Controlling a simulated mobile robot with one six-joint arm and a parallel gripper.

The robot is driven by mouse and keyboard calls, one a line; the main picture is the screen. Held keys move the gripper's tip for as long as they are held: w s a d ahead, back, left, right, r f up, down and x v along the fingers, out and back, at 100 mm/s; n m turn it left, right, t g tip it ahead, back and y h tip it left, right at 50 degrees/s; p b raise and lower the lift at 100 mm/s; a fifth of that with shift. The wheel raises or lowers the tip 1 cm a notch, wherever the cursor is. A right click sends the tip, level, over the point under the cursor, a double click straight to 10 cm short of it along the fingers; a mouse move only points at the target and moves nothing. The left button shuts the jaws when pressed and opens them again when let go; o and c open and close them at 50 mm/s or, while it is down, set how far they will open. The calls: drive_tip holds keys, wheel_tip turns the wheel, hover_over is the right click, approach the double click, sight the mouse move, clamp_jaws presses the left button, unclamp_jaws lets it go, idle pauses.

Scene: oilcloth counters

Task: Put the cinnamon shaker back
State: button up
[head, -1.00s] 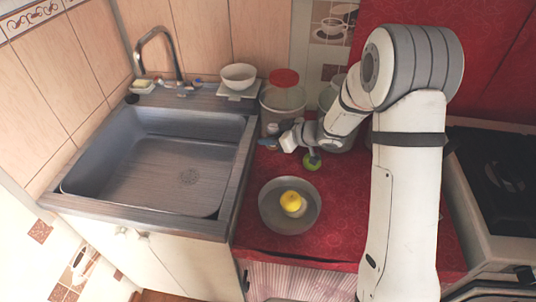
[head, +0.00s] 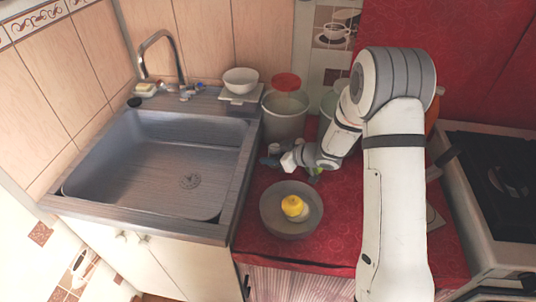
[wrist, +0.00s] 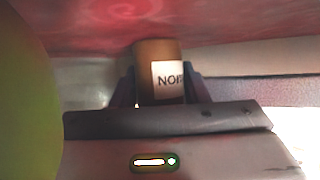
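My gripper shows in the wrist view (wrist: 160,80), with its two dark fingers on either side of a brown shaker (wrist: 142,60). The fingers look closed against its sides. The shaker has a white label whose visible letters look like "NOI"; the rest is hidden, so I cannot confirm that it is the cinnamon one. The shaker is not clear there.
A grey bowl (head: 270,218) with a yellow fruit (head: 293,206) stands in front. A green round thing (wrist: 28,95) is close beside my gripper. A red-topped container (head: 285,116) stands behind, with a white bowl (head: 240,80) to its left. The sink (head: 160,170) is empty.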

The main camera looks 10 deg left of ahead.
drive_tip(key=o, duration=0.4)
drive_tip(key=shift+c, duration=0.2)
drive_tip(key=shift+b, duration=0.35)
drive_tip(key=v, duration=0.6)
drive_tip(key=shift+w+d+r, duration=0.15)
drive_tip(key=shift+w+d, duration=0.15)
drive_tip(key=shift+w, duration=0.05)
drive_tip(key=shift+s+d+r+p, duration=0.3)
drive_tip(key=shift+d+r, duration=0.05)
drive_tip(key=shift+d, duration=0.25)
